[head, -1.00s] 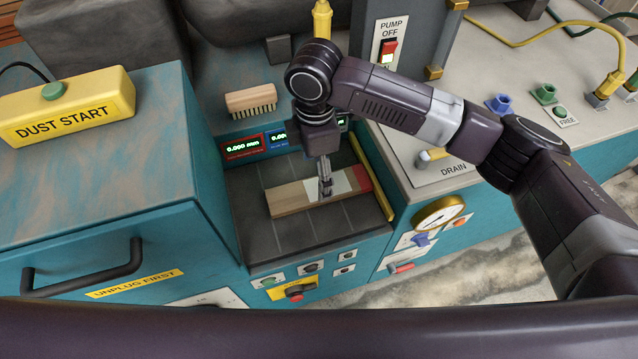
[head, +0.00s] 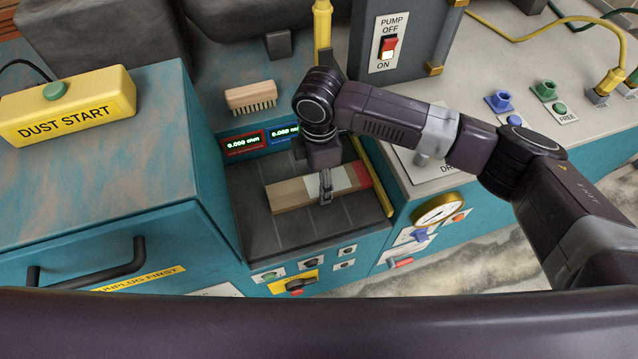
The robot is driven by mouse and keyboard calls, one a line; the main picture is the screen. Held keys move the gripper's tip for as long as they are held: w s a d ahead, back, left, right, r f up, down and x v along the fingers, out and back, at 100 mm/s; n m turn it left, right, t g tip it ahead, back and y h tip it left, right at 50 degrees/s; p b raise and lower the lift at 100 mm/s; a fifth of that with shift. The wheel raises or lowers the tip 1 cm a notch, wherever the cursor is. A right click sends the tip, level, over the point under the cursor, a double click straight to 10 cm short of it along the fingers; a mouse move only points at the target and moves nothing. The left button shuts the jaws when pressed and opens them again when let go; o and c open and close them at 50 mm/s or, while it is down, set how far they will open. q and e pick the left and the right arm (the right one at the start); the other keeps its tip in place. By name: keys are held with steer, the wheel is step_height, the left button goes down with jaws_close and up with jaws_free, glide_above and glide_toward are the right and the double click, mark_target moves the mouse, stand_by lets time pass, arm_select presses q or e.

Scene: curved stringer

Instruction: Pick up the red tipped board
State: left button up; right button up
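A wooden board (head: 292,193) with a pale section and a red tip (head: 359,174) lies on the dark tiled bed of the machine, its red end to the right. My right gripper (head: 326,199) points down over the pale section near the board's middle. Its fingers overlap the board in this view. I cannot tell whether they touch it or how far apart they are. My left gripper is not in view.
A yellow rail (head: 372,178) runs along the bed's right side. A brush (head: 251,97) lies behind the bed, above the digital displays (head: 243,143). A teal cabinet with a yellow dust start box (head: 68,106) stands left. A gauge (head: 438,209) is on the right front.

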steer(key=shift+c, duration=1.4)
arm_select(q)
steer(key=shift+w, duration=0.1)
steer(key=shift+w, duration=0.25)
arm_select(e)
steer(key=shift+r, duration=0.2)
